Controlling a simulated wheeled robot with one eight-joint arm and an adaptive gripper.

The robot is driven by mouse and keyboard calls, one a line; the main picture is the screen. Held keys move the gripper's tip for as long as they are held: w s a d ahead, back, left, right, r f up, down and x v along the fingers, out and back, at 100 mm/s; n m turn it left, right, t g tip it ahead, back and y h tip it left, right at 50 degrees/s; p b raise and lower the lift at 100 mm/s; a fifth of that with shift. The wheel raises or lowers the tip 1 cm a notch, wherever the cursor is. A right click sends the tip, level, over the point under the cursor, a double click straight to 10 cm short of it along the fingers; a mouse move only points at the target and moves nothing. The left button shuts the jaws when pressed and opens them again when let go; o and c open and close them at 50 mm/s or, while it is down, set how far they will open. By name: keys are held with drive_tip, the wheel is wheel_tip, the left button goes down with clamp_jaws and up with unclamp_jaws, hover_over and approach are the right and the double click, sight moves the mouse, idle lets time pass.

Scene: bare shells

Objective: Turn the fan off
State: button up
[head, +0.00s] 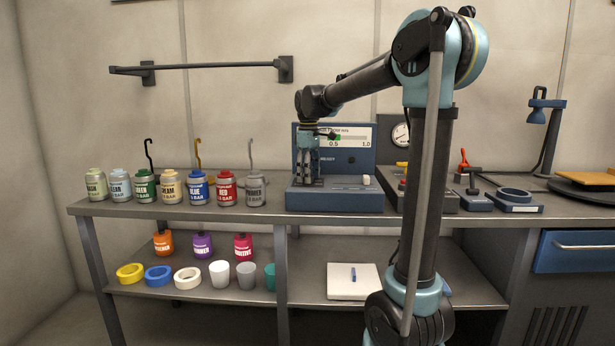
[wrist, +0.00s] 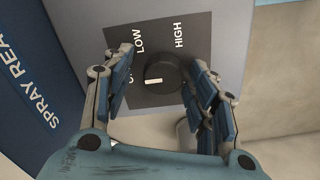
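The fan unit is a blue box (head: 340,197) on the bench with an upright panel behind it. The panel carries a scale (head: 352,136) marked 0.5 and 1.0, with green near 0.5; my arm hides its left part. In the wrist view a round black knob (wrist: 170,74) sits on a dark plate lettered LOW and HIGH. A third label starting with O is partly hidden by my left finger. The knob's white mark lies on its left side, toward that label. My gripper (wrist: 162,66) is open, with fingers either side of the knob and visible gaps; it points down over the unit (head: 308,180).
Several labelled cans (head: 171,187) stand along the bench to the left, with hooks behind them. A grey box (head: 440,202), a blue ring-topped block (head: 515,198) and a lamp (head: 546,135) are to the right. A wall rail (head: 205,66) hangs above left.

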drive_tip(key=shift+s+r, duration=0.1)
drive_tip(key=shift+r, duration=0.05)
wheel_tip(320, 180, up, 12)
drive_tip(key=shift+f, duration=0.2)
idle(0.5)
